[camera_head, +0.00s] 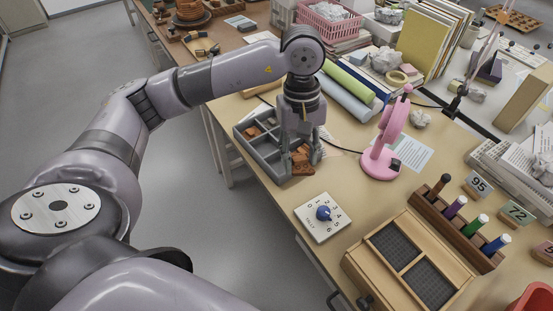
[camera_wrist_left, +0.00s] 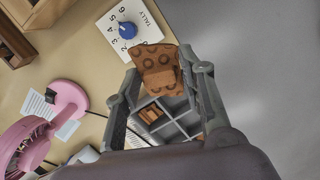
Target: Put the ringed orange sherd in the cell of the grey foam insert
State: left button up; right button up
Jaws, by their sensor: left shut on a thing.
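My left gripper (camera_head: 300,160) is shut on an orange-brown sherd (camera_head: 301,154) with round ring marks, held near the right end of a grey divided tray (camera_head: 262,160). The sherd shows clearly between the fingers in the left wrist view (camera_wrist_left: 152,58). The tray holds other orange-brown pieces, one showing in the wrist view (camera_wrist_left: 150,113); the gripper hides part of the tray. A wooden box (camera_head: 364,270) with two cells lined in dark grey, pitted foam (camera_head: 428,284) stands at the lower right, apart from the gripper. Both cells look empty. My right gripper is not in view.
A white tally dial (camera_head: 311,225) with a blue knob lies between tray and box. A wooden rack (camera_head: 450,228) of coloured tubes stands behind the box. The table's front edge is close to the tray.

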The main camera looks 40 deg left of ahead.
pick_arm(q)
jog(key=w+a+r+n+t, duration=0.2)
jog(key=w+a+r+n, duration=0.25)
jog(key=n, duration=0.75)
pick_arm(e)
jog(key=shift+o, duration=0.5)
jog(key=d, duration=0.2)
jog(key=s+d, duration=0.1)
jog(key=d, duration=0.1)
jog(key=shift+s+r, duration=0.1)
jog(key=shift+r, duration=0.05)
pick_arm(q)
jog(key=n+p, duration=0.2)
jog(key=n, duration=0.8)
send_over(281, 168)
jog(key=shift+t+y, duration=0.4)
notch_tip(281, 168, down, 19)
jog(key=shift+r, duration=0.2)
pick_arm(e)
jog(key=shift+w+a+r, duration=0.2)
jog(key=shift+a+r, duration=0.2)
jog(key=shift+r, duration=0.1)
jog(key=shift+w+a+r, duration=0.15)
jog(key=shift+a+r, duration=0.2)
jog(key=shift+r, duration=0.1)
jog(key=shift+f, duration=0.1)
